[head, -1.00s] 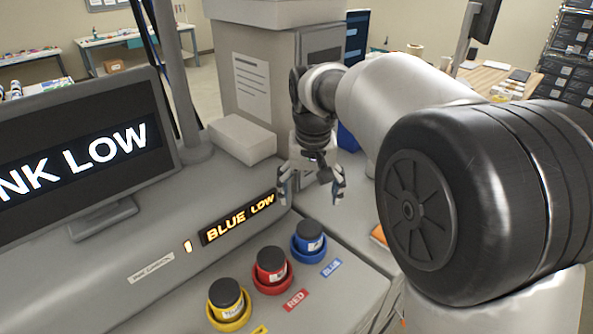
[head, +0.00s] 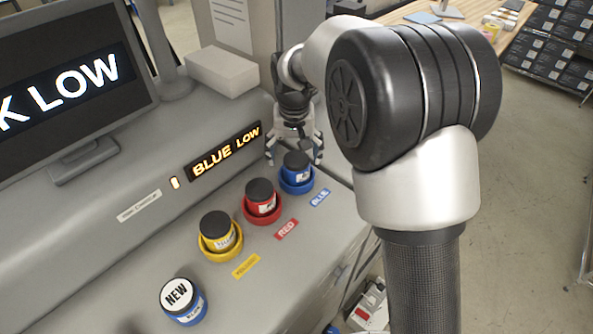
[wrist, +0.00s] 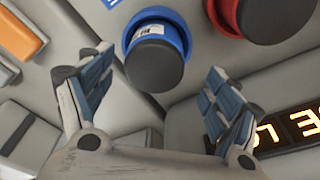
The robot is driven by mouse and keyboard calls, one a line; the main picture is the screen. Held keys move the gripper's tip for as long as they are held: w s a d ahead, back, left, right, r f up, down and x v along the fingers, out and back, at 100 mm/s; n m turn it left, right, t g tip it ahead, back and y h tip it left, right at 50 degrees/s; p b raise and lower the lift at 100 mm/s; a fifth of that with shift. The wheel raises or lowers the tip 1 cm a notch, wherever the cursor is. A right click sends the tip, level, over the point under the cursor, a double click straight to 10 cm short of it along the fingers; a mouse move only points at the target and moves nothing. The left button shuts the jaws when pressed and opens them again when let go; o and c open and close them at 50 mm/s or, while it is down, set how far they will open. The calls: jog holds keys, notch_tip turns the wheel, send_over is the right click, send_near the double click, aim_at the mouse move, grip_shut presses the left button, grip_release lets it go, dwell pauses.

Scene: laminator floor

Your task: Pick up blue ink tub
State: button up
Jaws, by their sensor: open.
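The blue ink tub (head: 297,169) with a black lid stands in a blue ring holder at the back right of the row, behind the blue label (head: 320,197). In the wrist view the blue tub (wrist: 158,62) shows ahead of the fingers, between their lines and apart from them. My gripper (head: 294,158) is open and empty, just behind and above this tub. A second blue tub (head: 184,303), with a white lid marked NEW, stands at the front left of the counter, outside any holder.
The red tub (head: 262,197) and yellow tub (head: 216,232) stand in matching holders beside the blue one. A lit BLUE LOW sign (head: 224,150), a monitor (head: 75,85) and a white box (head: 223,72) are behind. The counter's right edge is close to the blue holder.

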aim_at(296, 159)
jog(key=f, duration=0.4)
jog(key=shift+w+d+b, duration=0.2)
jog(key=shift+d+b, duration=0.15)
jog(key=shift+w+f, duration=0.15)
jog(key=shift+f, duration=0.25)
jog(key=shift+r, duration=0.1)
jog(key=shift+c, duration=0.2)
jog(key=c, duration=1.2)
jog(key=shift+o, duration=0.2)
